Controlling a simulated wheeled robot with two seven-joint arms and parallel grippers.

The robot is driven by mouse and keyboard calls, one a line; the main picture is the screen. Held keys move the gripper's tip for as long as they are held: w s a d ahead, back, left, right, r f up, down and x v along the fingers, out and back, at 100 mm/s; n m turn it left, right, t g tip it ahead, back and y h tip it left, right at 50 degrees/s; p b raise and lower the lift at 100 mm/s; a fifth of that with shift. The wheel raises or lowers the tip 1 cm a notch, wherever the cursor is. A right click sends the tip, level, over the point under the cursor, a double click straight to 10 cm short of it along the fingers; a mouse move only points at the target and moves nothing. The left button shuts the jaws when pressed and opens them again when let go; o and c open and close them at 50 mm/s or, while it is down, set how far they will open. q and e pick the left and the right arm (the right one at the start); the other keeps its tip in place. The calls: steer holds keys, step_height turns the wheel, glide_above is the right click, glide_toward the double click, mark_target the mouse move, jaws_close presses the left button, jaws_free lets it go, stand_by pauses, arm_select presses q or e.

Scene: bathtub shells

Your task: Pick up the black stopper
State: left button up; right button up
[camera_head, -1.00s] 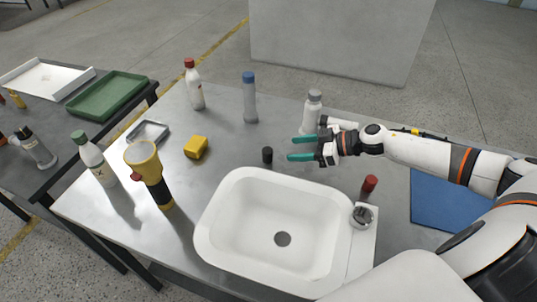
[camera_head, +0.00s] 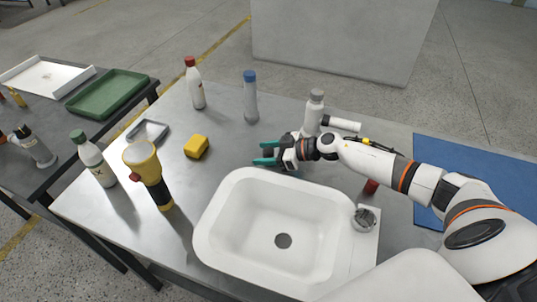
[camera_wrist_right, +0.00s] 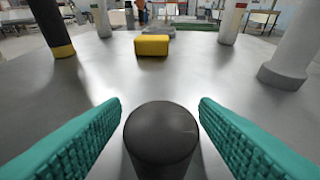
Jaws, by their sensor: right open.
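The black stopper (camera_wrist_right: 161,138) stands upright on the metal table, seen close up in the right wrist view. It sits between the two teal fingers of my right gripper (camera_wrist_right: 160,135), with a gap on each side. The gripper is open. In the head view the right gripper (camera_head: 265,153) is low over the table behind the sink, and its fingers partly cover the stopper (camera_head: 267,153). My left gripper does not show.
A white sink (camera_head: 225,255) is just in front of the gripper. A white bottle with a grey cap (camera_head: 312,115) stands close behind the arm. A yellow block (camera_head: 196,147) and a blue-capped bottle (camera_head: 250,100) stand farther off. A red cap (camera_head: 370,187) is under the arm.

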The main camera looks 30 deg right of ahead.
steer(key=shift+w+a+f, duration=0.25)
steer(key=shift+w+a, duration=0.2)
steer(key=shift+d, duration=0.1)
steer(key=c, duration=1)
steer(key=shift+r, duration=0.1)
steer(key=shift+c, duration=0.2)
